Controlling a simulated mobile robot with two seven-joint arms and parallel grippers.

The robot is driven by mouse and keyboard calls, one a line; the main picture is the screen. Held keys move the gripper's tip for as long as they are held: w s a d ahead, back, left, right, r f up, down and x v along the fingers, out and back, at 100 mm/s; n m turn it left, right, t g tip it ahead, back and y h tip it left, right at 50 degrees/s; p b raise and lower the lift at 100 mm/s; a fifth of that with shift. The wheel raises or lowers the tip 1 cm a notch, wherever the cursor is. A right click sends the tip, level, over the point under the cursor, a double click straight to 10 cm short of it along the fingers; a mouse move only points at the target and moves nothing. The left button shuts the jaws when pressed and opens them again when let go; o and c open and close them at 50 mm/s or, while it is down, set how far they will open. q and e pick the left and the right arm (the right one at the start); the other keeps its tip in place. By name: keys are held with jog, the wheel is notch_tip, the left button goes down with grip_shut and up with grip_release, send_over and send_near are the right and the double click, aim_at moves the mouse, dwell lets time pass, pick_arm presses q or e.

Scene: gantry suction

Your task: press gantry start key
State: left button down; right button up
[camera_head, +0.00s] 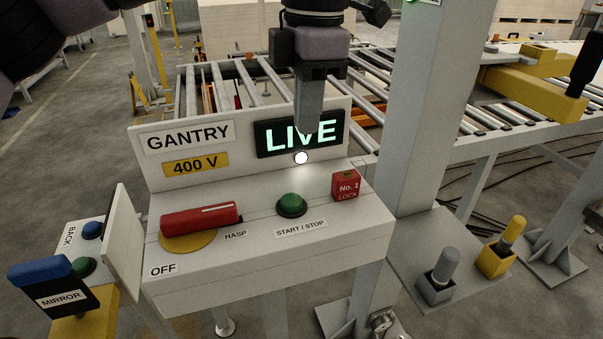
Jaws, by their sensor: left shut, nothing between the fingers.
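The green start/stop button (291,204) sits on the sloping top of the grey control box (330,255), behind its START / STOP label (301,228). My left gripper (307,128) points down with its fingers shut and empty. It is above and behind the button in the picture, in front of the lit LIVE sign (275,138), hiding part of its letters. It appears apart from the button. A small bright white round spot (301,158) shows just below the fingertips. My right gripper is not in view.
A red handle (200,217) lies on a yellow disc left of the button, by the HASP and OFF labels. A red No. 1 lock (345,186) stands to its right. A grey post (425,130) rises at right. A roller conveyor (220,95) runs behind.

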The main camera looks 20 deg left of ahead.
aim_at(293, 199)
pick_arm(q)
jog(key=shift+w+a+r, duration=0.25)
jog(key=shift+a+r, duration=0.25)
jog(key=f, duration=0.4)
jog(key=f+p, duration=0.1)
jog(key=f, duration=0.4)
jog(key=a+f, duration=0.1)
jog(key=f, duration=0.4)
jog(key=shift+w, duration=0.1)
